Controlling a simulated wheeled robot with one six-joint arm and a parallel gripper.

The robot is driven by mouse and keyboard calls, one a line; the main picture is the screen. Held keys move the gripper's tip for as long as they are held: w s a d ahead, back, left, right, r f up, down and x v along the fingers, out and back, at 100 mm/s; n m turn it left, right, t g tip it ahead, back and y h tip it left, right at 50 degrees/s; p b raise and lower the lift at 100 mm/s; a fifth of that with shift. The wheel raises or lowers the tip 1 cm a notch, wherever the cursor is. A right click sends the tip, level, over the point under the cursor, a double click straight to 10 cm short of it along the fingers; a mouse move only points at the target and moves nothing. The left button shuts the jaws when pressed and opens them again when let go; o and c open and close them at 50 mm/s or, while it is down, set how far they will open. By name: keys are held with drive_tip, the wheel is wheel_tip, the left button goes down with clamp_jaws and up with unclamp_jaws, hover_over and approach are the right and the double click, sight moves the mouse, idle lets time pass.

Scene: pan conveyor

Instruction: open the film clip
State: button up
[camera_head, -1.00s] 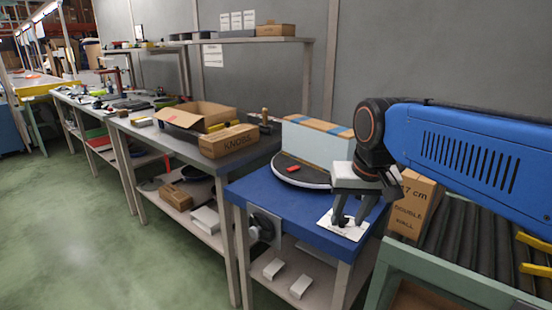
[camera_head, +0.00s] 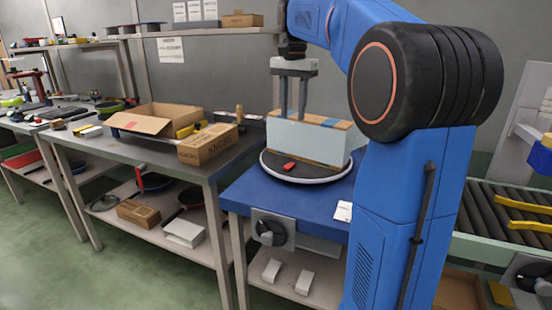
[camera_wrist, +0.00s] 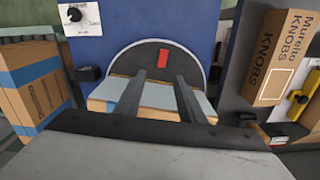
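My gripper (camera_head: 293,112) points down over the pale wrapped stack (camera_head: 308,142) on the blue table, its two fingers apart with nothing seen between them. The fingers also show in the wrist view (camera_wrist: 160,82), in front of the turntable. A small red piece (camera_head: 289,166) lies on the dark, light-rimmed turntable (camera_head: 318,179), in front of the stack; it shows in the wrist view (camera_wrist: 164,59) beyond the fingertips. I cannot tell whether this red piece is the film clip or whether it is open. Fingertip contact with the stack cannot be told.
A KNOBS box (camera_head: 208,144) and an open carton (camera_head: 157,120) stand on the bench at left. A white card (camera_head: 343,211) lies on the blue table (camera_head: 262,190). A roller conveyor (camera_head: 490,214) is at right. My arm hides the table's right side.

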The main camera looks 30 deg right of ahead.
sight(289, 165)
drive_tip(key=f, duration=0.5)
drive_tip(key=w+f, duration=0.1)
drive_tip(key=f, duration=1.1)
drive_tip(key=shift+w, duration=0.15)
drive_tip(key=shift+c, duration=0.6)
